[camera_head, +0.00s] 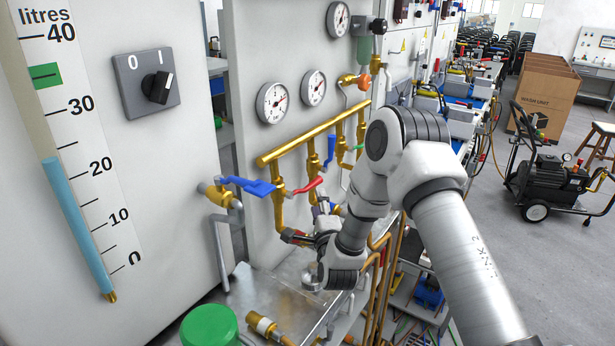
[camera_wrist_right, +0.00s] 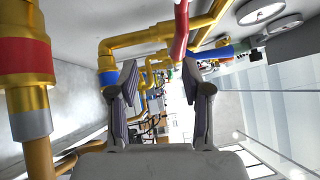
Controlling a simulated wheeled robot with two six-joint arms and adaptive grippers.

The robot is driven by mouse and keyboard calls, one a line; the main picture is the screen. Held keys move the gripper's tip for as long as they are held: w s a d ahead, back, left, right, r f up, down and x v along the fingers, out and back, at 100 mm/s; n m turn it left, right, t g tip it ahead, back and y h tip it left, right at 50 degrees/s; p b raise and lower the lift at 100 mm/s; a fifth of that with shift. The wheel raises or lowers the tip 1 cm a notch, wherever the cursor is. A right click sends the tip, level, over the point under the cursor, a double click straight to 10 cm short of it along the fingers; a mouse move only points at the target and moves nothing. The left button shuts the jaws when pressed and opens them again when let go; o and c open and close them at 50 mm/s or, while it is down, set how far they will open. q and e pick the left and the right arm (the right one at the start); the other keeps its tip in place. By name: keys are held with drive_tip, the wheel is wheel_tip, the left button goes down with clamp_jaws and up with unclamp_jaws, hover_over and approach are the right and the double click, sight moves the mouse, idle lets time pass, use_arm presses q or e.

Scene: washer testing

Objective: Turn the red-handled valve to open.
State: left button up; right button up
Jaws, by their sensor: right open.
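The red valve handle (camera_head: 308,187) sits on a brass valve below the brass manifold pipe (camera_head: 312,138), between a blue handle on its left and another blue one further right. In the right wrist view the red handle (camera_wrist_right: 180,32) shows at the top, beyond and above the fingertips. My right gripper (camera_head: 309,220) is just below the red handle in the head view. The fingers stand apart with nothing between them in the right wrist view (camera_wrist_right: 159,82). I see no clear contact with the handle. My left gripper is not in view.
A large blue handle (camera_head: 247,186) is left of the red one, and a smaller blue handle (camera_head: 331,151) is right. Gauges (camera_head: 272,103) are on the panel above. A metal tray (camera_head: 275,300) with a brass fitting (camera_head: 266,326) lies below; a green lid (camera_head: 209,328) is front left.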

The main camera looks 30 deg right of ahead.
sight(316, 186)
drive_tip(key=r+t+p, duration=0.1)
drive_tip(key=r, duration=0.2)
drive_tip(key=shift+w+r+p, duration=0.1)
drive_tip(key=shift+w+p, duration=0.1)
drive_tip(key=shift+p, duration=0.15)
drive_tip(key=w, duration=0.1)
drive_tip(key=w+d+p, duration=0.1)
drive_tip(key=w, duration=0.1)
drive_tip(key=w+d, duration=0.1)
drive_tip(key=w, duration=0.1)
drive_tip(key=shift+w+d+f, duration=0.15)
drive_tip(key=shift+d+f, duration=0.05)
drive_tip(key=shift+f, duration=0.2)
drive_tip(key=shift+s+a+r, duration=0.1)
drive_tip(key=shift+s+r, duration=0.25)
drive_tip(key=shift+s, duration=0.05)
drive_tip(key=c, duration=0.3)
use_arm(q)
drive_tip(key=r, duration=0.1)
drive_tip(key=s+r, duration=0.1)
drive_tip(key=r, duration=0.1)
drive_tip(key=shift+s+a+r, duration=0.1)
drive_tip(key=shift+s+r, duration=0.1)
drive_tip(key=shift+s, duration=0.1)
use_arm(e)
clamp_jaws()
